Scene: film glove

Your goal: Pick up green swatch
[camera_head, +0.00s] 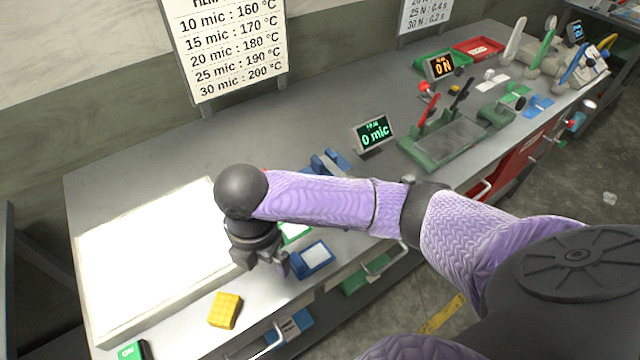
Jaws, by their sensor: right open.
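My right arm reaches in from the right across the bench. My right gripper (264,262) points down near the bench's front edge, open, with nothing seen between its fingers. A green-edged piece with a pale middle (295,232) lies just beyond and right of the gripper, partly hidden by my arm. I cannot tell whether it is the green swatch or a holder. A blue-framed holder with a pale middle (313,257) lies just right of the gripper. My left gripper is not in view.
A bright white light panel (150,262) fills the bench's left side. A yellow block (225,310) sits near the front edge. A "0 mic" display (374,132) and a green-based device (445,142) stand farther right. Green and red trays (478,48) lie at the back.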

